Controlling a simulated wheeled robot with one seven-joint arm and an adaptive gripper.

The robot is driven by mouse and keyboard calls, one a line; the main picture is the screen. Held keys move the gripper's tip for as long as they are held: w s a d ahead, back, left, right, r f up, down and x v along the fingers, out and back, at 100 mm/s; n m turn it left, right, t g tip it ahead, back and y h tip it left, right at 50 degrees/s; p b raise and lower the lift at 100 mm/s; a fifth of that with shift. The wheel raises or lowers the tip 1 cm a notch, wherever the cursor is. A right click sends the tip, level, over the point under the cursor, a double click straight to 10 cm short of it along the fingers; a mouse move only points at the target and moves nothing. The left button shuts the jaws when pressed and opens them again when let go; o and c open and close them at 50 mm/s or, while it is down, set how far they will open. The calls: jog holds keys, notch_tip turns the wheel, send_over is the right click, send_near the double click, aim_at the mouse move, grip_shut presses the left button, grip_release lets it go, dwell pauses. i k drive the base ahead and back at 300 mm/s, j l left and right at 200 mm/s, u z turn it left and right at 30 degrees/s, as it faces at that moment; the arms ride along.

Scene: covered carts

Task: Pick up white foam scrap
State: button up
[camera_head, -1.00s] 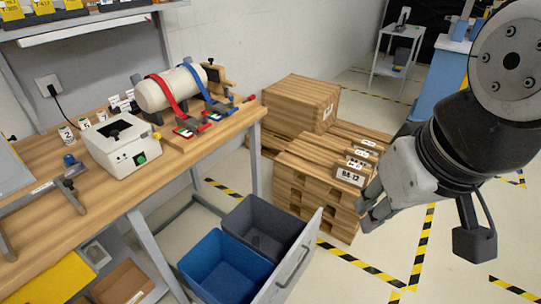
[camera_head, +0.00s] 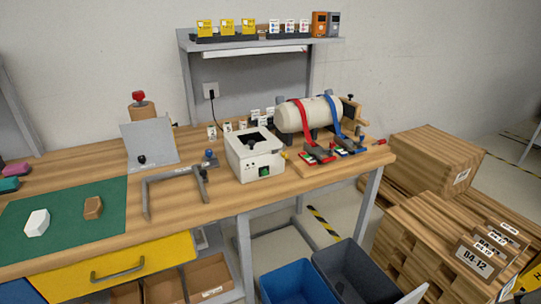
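A white foam scrap (camera_head: 37,223) lies on the green mat (camera_head: 70,238) at the left end of the workbench, beside a brown block (camera_head: 93,208). The scrap is a small faceted piece and nothing covers it. My gripper is not in view now, so its state cannot be seen.
The wooden bench (camera_head: 222,203) holds a grey clamp frame (camera_head: 170,185), a white box with a green button (camera_head: 255,157) and a strapped cream cylinder (camera_head: 308,115). A yellow drawer (camera_head: 120,270) is below. Blue (camera_head: 300,284) and dark grey bins (camera_head: 352,272) stand at the floor. Wooden stacks (camera_head: 436,165) are at right.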

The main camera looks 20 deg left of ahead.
aim_at(38, 223)
jog(key=u, duration=2.15)
jog(key=z, duration=0.65)
jog(key=i+j+z, duration=0.3)
jog(key=j+z, duration=0.3)
jog(key=i+j+z, duration=0.25)
jog(key=j, duration=0.2)
jog(key=i+j, duration=0.2)
jog(key=j, duration=0.15)
jog(key=i+j+z, duration=0.1)
jog(key=i+j, duration=0.35)
jog(key=j, duration=0.2)
